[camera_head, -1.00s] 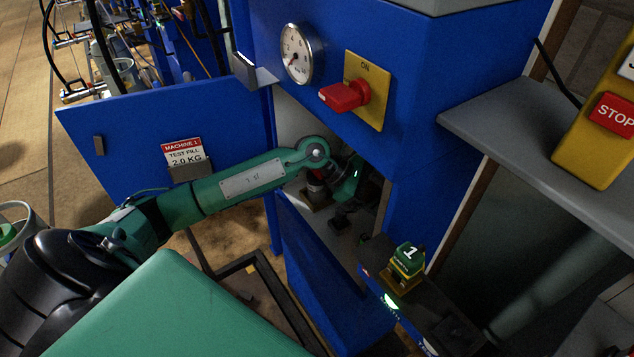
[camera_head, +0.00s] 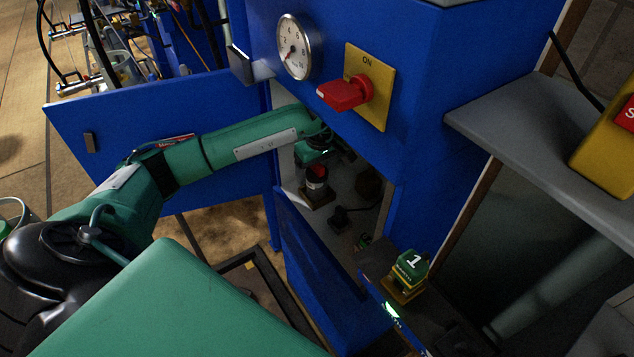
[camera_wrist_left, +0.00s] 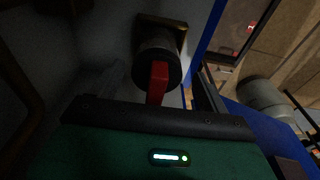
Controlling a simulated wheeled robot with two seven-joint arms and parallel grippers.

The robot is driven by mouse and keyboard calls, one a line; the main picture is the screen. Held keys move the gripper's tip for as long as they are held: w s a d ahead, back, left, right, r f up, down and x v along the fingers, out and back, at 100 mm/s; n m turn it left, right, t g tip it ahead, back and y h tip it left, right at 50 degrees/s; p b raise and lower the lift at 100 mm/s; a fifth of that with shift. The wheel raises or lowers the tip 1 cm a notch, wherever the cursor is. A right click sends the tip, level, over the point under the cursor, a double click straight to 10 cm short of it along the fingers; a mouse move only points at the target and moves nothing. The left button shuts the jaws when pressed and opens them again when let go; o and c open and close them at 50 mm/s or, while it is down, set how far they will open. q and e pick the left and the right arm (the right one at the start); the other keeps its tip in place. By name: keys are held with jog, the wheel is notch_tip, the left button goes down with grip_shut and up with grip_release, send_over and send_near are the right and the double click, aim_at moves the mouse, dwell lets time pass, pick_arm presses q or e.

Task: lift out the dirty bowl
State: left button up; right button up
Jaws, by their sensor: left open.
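My left arm reaches through the open blue cabinet door, and my left gripper (camera_head: 320,152) is high in the compartment, its fingertips mostly hidden in the head view. In the left wrist view its dark palm edge (camera_wrist_left: 155,116) lies across the lower part, open. A dark cylinder with a red part (camera_head: 316,178) stands on a brown base below the gripper; a similar cylinder (camera_wrist_left: 157,62) shows ahead of the palm in the wrist view. A dark round shape (camera_head: 368,186) sits deeper inside. I cannot tell which, if either, is the dirty bowl. My right gripper is not in view.
The open blue door (camera_head: 110,130) stands left of the opening. A red switch (camera_head: 345,94) and a gauge (camera_head: 294,47) are above it. A small black fitting (camera_head: 341,216) lies on the compartment floor. A green block marked 1 (camera_head: 411,264) stands at the front right.

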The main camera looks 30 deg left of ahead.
aim_at(317, 176)
pick_arm(q)
jog(key=f, duration=0.3)
jog(key=shift+w+a+f, duration=0.2)
jog(key=shift+w+f, duration=0.1)
jog(key=shift+f, duration=0.05)
jog(key=c, duration=1.2)
jog(key=shift+r, duration=0.1)
